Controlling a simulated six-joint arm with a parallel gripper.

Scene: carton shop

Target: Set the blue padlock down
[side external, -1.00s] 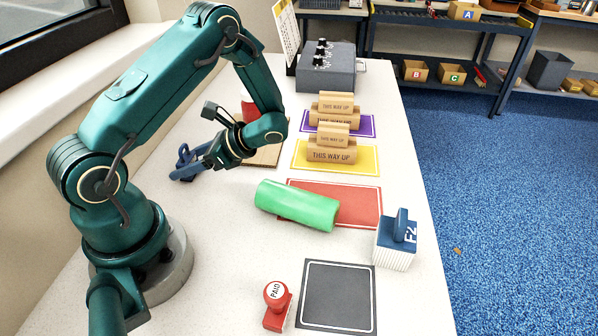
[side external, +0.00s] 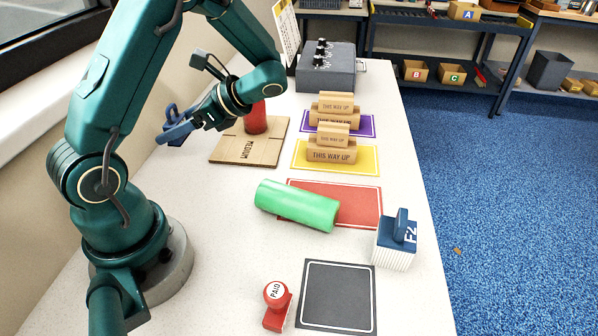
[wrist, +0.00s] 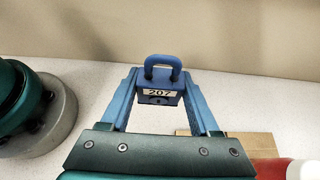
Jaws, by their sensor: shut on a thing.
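The blue padlock (wrist: 160,94), labelled 207, is between the blue fingers of my gripper (wrist: 160,100) in the wrist view, with its shackle pointing up. My gripper is shut on it. In the side external view, my gripper (side external: 178,129) and the padlock (side external: 172,111) are near the wall side of the white table, left of the cardboard sheet. The padlock appears raised above the table. The fingers hide part of its body.
A cardboard sheet (side external: 230,154) marked MEDIUM carries a red cylinder (side external: 256,121). A green cylinder (side external: 297,205) lies partly on the red mat (side external: 358,203). The dark mat (side external: 336,297) is bare.

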